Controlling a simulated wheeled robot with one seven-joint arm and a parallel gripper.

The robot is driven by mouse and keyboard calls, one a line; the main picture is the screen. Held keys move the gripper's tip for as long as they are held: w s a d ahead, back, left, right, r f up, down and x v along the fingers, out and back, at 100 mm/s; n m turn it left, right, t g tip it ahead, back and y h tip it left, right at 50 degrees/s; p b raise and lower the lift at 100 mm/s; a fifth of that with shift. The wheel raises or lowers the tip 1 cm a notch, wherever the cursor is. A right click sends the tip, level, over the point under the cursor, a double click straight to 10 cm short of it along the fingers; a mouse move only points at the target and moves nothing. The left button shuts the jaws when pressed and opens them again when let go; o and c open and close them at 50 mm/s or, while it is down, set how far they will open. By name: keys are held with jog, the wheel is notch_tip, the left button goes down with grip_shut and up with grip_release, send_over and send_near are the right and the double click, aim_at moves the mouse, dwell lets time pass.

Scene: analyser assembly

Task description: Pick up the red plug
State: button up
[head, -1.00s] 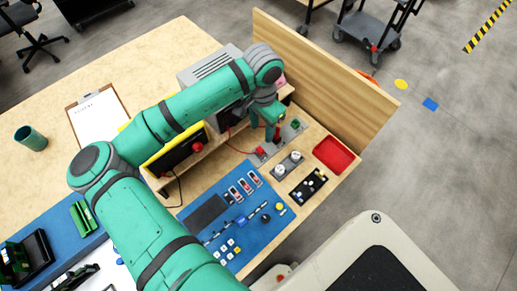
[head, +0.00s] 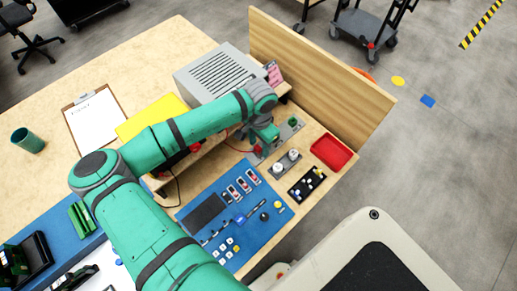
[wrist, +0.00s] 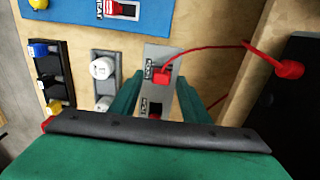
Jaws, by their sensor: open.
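The red plug (wrist: 162,76) sits in a grey socket plate (wrist: 160,55) in the wrist view, with a red cable (wrist: 210,47) running from it. My gripper (wrist: 158,80) is open, with its two green fingers on either side of the plug in that view. I cannot tell whether the fingers are down at the plug's height. In the head view my gripper (head: 263,140) is over the socket plate and mostly hides the plug. A second dark socket with some red shows below the plug in the wrist view, partly hidden by my gripper.
The cable ends at a round red piece (wrist: 290,69) on a dark box. A wooden wall panel (head: 320,75) stands behind.

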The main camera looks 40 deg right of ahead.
aim_at(259, 146)
grip_shut()
dwell(0.3)
jog(key=shift+r, duration=0.45)
notch_tip(259, 146, up, 2)
jog(key=shift+r, duration=0.15)
jog(key=s+a+r, duration=0.1)
jog(key=s+r, duration=0.8)
jog(key=s, duration=0.5)
jog(key=shift+a+r, duration=0.35)
jog(key=shift+r, duration=0.05)
jog(key=shift+w, duration=0.1)
